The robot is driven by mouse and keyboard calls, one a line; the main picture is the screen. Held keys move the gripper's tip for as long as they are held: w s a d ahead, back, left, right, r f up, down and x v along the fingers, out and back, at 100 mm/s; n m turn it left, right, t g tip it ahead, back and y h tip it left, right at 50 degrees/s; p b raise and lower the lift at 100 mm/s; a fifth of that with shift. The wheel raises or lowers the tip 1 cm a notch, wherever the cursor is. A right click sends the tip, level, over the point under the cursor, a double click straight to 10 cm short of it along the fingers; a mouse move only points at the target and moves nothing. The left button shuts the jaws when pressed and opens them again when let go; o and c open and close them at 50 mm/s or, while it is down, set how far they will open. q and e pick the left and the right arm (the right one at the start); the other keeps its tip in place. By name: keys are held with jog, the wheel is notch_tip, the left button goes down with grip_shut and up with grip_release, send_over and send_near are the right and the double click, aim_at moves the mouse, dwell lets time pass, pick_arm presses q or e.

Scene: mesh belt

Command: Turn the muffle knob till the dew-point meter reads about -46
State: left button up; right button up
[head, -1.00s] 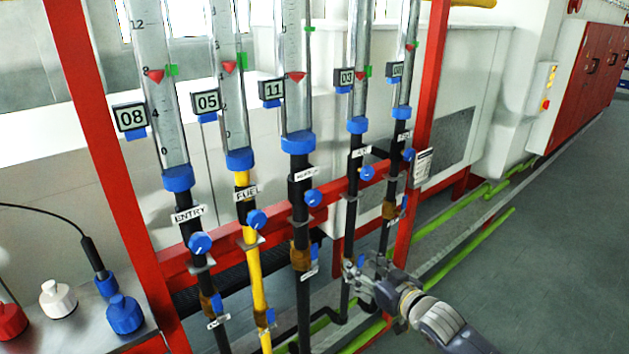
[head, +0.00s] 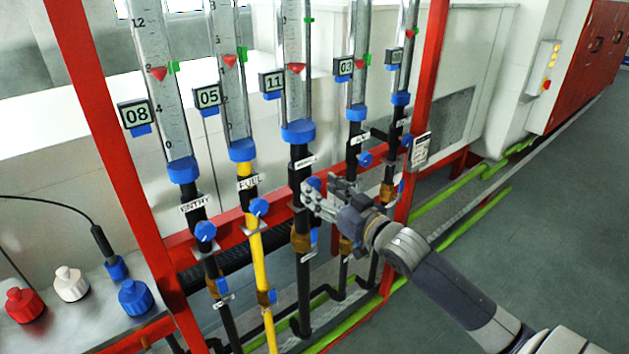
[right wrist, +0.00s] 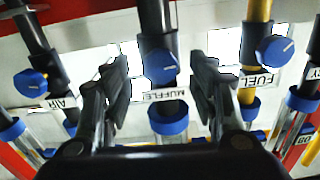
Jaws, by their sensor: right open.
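The muffle knob (head: 314,184) is a small blue round knob on the black middle pipe, below the tube whose display (head: 272,82) reads 11. My right gripper (head: 318,190) is at this knob, coming from the lower right, and partly overlaps it in the head view. In the right wrist view the muffle knob (right wrist: 160,67) shows a white pointer line and lies between the two spread fingers, with a gap on each side. The MUFFLE label (right wrist: 168,95) appears upside down there. I cannot pick out a dew-point meter in either view. My left gripper is not in view.
The fuel knob (head: 259,207) and entry knob (head: 205,231) are to the left, the air knob (head: 365,159) to the right. Red frame posts (head: 424,95) flank the tubes. A metal bench (head: 105,320) with red, white and blue caps is at the lower left.

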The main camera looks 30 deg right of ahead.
aim_at(316, 185)
jog(key=shift+w+a+p, duration=0.15)
jog(key=shift+w+p, duration=0.2)
jog(key=shift+w, duration=1.3)
jog(key=shift+c, duration=0.4)
jog(key=c, duration=1)
